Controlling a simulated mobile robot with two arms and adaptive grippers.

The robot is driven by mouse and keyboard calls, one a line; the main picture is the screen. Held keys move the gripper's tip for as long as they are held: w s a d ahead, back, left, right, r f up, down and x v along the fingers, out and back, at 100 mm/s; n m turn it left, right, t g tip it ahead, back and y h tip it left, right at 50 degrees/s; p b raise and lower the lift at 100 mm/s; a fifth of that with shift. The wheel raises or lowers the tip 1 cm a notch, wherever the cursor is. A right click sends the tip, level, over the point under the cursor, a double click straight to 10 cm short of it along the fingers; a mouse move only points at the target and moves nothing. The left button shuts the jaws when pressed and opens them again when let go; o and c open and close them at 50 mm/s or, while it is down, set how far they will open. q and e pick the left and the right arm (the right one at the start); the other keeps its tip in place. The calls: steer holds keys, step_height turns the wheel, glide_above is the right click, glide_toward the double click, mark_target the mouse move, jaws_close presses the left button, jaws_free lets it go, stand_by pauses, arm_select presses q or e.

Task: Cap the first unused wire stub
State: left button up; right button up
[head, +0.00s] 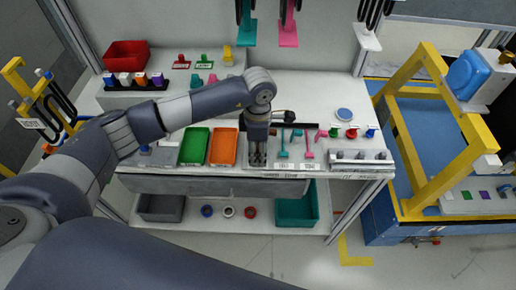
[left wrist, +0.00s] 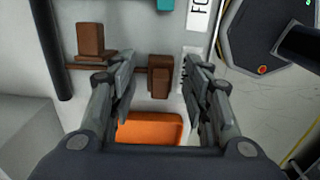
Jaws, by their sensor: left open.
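My left gripper (head: 258,160) points down over the middle of the bench front, just right of the orange tray (head: 222,147). In the left wrist view its two fingers (left wrist: 158,75) are apart. A brown block (left wrist: 160,78) on a thin brown bar shows between them; I cannot tell whether it touches a finger. A second brown block (left wrist: 90,39) stands beyond, to the left. The orange tray (left wrist: 150,128) also shows below the fingers. I cannot make out which part is the unused wire stub or its cap. My right gripper is not in view.
A green tray (head: 194,146) lies left of the orange one. Teal (head: 283,150) and pink (head: 308,148) tools stand right of my gripper. A yellow frame (head: 410,150) stands beside the bench.

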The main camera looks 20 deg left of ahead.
mark_target(258, 147)
arm_select(q)
step_height(258, 147, up, 12)
stand_by(0.6)
